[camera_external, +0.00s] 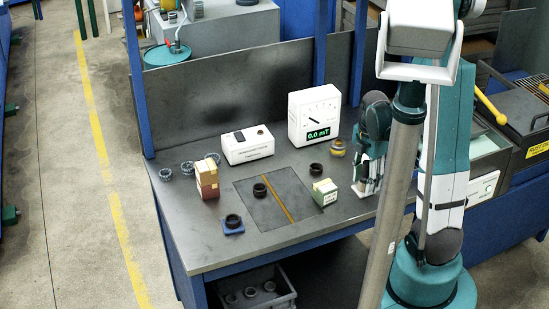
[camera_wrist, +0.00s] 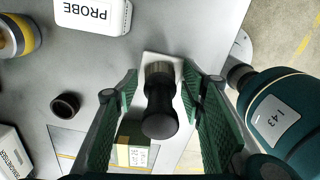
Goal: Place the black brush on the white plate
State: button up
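The black brush (camera_wrist: 160,112) is between the green-padded fingers of my gripper (camera_wrist: 160,76) in the wrist view. Its black knob faces the camera and its lighter end points down at the white plate (camera_wrist: 165,55). Gaps show between the brush and both fingers, so my gripper is open around it. The brush looks upright over the plate; I cannot tell whether it touches it. In the external view, my gripper (camera_external: 370,170) is low at the right side of the table, and partly hides the brush and plate.
Close by are a green-and-white box (camera_external: 325,192) and a yellow-banded roll (camera_external: 337,148). A white meter (camera_external: 314,118) stands behind. Black rings, a brown box (camera_external: 207,180) and a blue pad (camera_external: 233,226) lie to the left. Open tabletop lies at the front.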

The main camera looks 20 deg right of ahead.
aim_at(367, 162)
jog(key=shift+r, duration=0.2)
jog(key=shift+r+p, duration=1)
jog(key=shift+r, duration=4.95)
jog(key=shift+a+r, duration=0.1)
jog(key=shift+s+a+r+m+t, duration=0.1)
jog(key=shift+a+r+m+t, duration=0.25)
jog(key=shift+r+m, duration=0.45)
jog(key=s+a+r+m+t, duration=0.3)
jog(key=a+r+m, duration=0.1)
jog(key=r+m, duration=0.3)
jog(key=s+a+r+m+t, duration=0.3)
jog(key=a+r+m, duration=0.2)
jog(key=r+m, duration=0.3)
jog(key=shift+m, duration=1.8)
jog(key=shift+a+t, duration=0.1)
jog(key=shift+t, duration=0.15)
jog(key=shift+f, duration=0.15)
